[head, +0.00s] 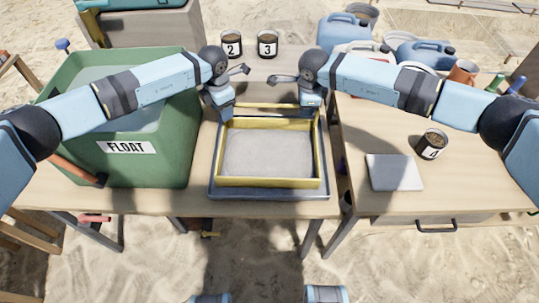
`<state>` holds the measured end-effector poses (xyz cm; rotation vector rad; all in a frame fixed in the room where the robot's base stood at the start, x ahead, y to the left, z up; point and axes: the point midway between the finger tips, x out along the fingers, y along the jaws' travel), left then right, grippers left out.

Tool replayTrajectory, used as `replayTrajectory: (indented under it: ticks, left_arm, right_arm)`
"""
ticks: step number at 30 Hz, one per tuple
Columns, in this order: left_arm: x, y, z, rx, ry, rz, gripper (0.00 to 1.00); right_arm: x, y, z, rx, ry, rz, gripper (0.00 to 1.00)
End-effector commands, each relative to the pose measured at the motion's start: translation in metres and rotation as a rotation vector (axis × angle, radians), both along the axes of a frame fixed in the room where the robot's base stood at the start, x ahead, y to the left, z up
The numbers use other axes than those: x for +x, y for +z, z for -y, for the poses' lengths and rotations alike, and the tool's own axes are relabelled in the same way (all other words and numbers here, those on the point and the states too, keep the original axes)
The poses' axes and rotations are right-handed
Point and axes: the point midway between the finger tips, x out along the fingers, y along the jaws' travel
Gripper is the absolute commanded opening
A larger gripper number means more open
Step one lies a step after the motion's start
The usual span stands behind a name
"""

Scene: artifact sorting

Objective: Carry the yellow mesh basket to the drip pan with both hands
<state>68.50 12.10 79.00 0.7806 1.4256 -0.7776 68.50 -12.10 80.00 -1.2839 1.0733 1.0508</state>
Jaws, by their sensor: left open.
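The yellow mesh basket (270,183) is a shallow rectangular frame with a pale grey mesh floor. It sits upright in the grey drip pan (268,194), which lies on the wooden table and shows as a rim around it. My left gripper (236,90) is open and empty above the basket's far left corner. My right gripper (290,90) looks open and empty above its far right corner. Whether the fingers touch the basket cannot be told. The grippers hide parts of the far corners.
A green tub marked FLOAT (126,165) fills the table's left side. Cans marked 2 (232,45) and 3 (268,44) stand at the back. On the right table are can 4 (432,144), a grey slab (395,172) and blue jugs (418,53).

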Motion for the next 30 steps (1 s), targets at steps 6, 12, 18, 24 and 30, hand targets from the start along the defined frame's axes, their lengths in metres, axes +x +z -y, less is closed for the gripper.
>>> replayTrajectory:
  ticks: [6, 12, 18, 24, 30]
  left_arm:
    - [0.001, 0.036, 0.000, -0.001, -0.001, 0.004, 0.47]
    - [0.001, 0.079, 0.000, -0.001, -0.001, 0.004, 0.47]
    - [0.001, 0.109, 0.000, -0.001, 0.000, 0.003, 0.47]
    - [0.000, 0.118, 0.000, -0.001, 0.000, 0.001, 0.47]
    - [0.000, 0.118, 0.000, -0.001, 0.000, 0.001, 0.47]
  right_arm:
    - [0.000, 0.000, 0.000, 0.000, -0.001, 0.000, 0.38]
    - [0.000, 0.000, 0.000, 0.000, -0.001, 0.000, 0.38]
    - [0.000, 0.000, 0.000, 0.000, -0.001, 0.000, 0.38]
    - [0.000, 0.007, 0.000, 0.001, -0.001, 0.002, 0.38]
    - [-0.007, 0.040, 0.000, 0.001, 0.001, 0.004, 0.38]
